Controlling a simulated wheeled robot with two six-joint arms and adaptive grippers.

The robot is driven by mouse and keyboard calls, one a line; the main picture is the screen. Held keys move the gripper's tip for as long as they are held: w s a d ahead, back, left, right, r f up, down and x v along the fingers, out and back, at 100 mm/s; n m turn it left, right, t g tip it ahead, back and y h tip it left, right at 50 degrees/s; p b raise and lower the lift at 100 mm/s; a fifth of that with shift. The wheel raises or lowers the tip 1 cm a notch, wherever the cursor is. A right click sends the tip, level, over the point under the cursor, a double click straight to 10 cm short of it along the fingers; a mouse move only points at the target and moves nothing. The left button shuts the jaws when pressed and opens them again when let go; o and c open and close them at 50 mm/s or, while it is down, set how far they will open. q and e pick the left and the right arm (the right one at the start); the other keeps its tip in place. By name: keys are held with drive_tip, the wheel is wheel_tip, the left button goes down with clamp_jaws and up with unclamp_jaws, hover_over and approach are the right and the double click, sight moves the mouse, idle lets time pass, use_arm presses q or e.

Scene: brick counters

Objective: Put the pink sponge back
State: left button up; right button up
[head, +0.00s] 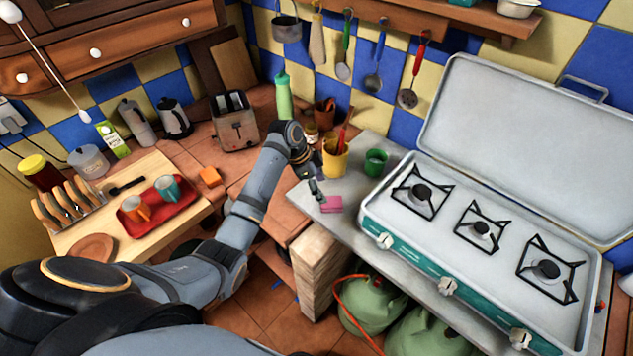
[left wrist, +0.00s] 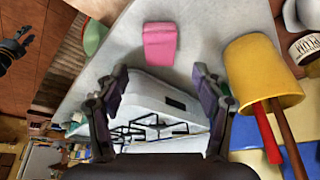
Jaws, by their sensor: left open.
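The pink sponge (head: 332,205) lies on the grey counter (head: 345,228), left of the camping stove. It also shows in the left wrist view (left wrist: 160,43) at the top centre, lying flat on the counter. My left gripper (head: 318,192) is close to the sponge in the head view, and its fingers overlap the sponge's edge there. In the left wrist view my left gripper (left wrist: 160,76) is open, with nothing between its fingers, and the sponge is beyond the fingertips. A dark gripper, seemingly my right one (left wrist: 17,45), shows small at the upper left of that view.
A yellow pot with utensils (head: 334,160) and a green cup (head: 375,162) stand behind the sponge. The open stove (head: 450,235) fills the right side.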

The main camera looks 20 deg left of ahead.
use_arm(q)
drive_tip(key=shift+v, duration=2)
